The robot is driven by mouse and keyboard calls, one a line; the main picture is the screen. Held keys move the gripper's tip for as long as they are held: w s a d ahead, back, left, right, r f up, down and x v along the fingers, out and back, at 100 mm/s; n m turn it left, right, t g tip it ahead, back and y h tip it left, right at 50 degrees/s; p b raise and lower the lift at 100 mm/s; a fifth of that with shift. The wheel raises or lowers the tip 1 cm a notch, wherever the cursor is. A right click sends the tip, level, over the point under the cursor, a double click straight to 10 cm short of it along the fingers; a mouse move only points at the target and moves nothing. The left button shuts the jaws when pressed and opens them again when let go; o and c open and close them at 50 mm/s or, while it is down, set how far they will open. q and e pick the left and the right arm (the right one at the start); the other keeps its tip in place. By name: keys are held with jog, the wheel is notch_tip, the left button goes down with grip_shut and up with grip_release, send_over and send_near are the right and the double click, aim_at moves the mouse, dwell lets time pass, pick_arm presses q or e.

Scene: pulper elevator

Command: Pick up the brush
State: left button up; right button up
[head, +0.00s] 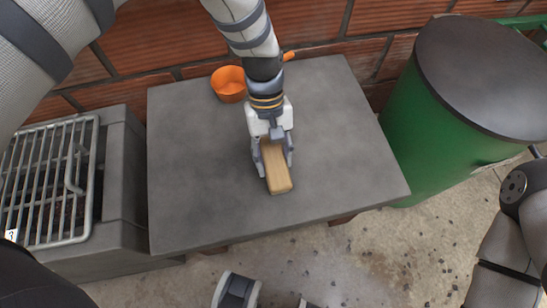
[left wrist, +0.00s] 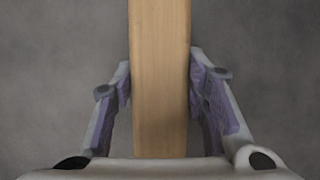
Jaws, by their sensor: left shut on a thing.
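The brush shows as a light wooden block (head: 278,178) on the grey table, near its middle. My left gripper (head: 274,163) reaches down over it from the back and is shut on it, one finger on each long side. In the left wrist view the wooden brush (left wrist: 160,70) runs up the middle between the two fingers of my left gripper (left wrist: 160,88). No bristles show; the underside is hidden. I cannot tell whether the brush touches the table. My right gripper is not in view.
An orange pot (head: 229,85) stands at the back of the grey table (head: 190,190), partly beside my left arm. A grill with a metal grate (head: 48,180) adjoins the left side. A green bin with a dark lid (head: 440,130) stands at the right. The table's front is clear.

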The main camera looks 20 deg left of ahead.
pick_arm(q)
jog(key=s+a+r+p, duration=0.4)
jog(key=s+a+r, duration=0.4)
jog(key=s+r, duration=0.3)
jog(key=shift+s+r, duration=0.25)
jog(key=shift+r, duration=0.2)
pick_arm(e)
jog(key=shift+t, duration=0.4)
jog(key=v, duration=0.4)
